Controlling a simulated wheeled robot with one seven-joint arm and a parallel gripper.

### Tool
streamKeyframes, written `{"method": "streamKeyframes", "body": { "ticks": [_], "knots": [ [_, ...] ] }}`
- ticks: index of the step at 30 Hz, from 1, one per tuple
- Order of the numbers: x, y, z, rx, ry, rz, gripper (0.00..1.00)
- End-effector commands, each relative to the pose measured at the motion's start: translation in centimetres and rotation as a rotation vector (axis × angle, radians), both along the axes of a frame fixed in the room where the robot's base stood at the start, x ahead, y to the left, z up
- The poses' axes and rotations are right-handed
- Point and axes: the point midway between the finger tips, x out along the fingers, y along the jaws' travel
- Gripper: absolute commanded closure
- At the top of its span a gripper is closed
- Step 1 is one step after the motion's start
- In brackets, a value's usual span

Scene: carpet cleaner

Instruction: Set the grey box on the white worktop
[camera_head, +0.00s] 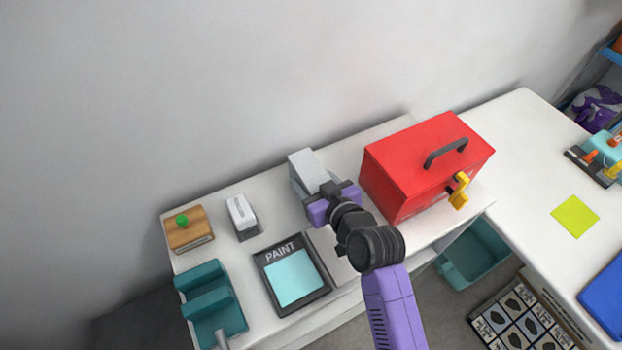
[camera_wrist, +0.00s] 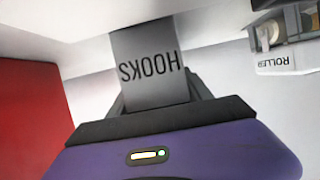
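The grey box (camera_head: 309,170) is at the back middle of the white worktop (camera_head: 349,149), left of the red toolbox. In the wrist view the grey box (camera_wrist: 150,68) shows upside down with the word HOOKS on its face. My gripper (camera_head: 329,191) reaches it from the front. In the wrist view my gripper's dark fingers (camera_wrist: 160,100) lie against both sides of the box and look shut on it. The box's far end meets or nearly meets the white surface; I cannot tell whether it touches. My gripper hides part of the box in the head view.
The red toolbox (camera_head: 415,165) stands close on the right. To the left are a white labelled box (camera_head: 242,214), a wooden block with a green knob (camera_head: 188,232), a PAINT tray (camera_head: 292,277) and a teal holder (camera_head: 211,300). A teal bin (camera_head: 470,255) stands below.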

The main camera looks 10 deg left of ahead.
Motion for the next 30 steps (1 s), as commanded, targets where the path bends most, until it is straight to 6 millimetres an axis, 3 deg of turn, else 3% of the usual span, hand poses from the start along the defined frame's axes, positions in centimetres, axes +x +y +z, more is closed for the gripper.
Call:
{"method": "streamKeyframes", "body": {
  "ticks": [2,14,30],
  "knots": [
    [0.0,0.0,0.0,0.000,0.000,0.000,0.26],
    [0.0,0.0,0.6,0.000,0.000,0.000,0.26],
    [-7.3,-4.9,3.8,-0.001,0.001,-0.001,0.26]
  ]
}}
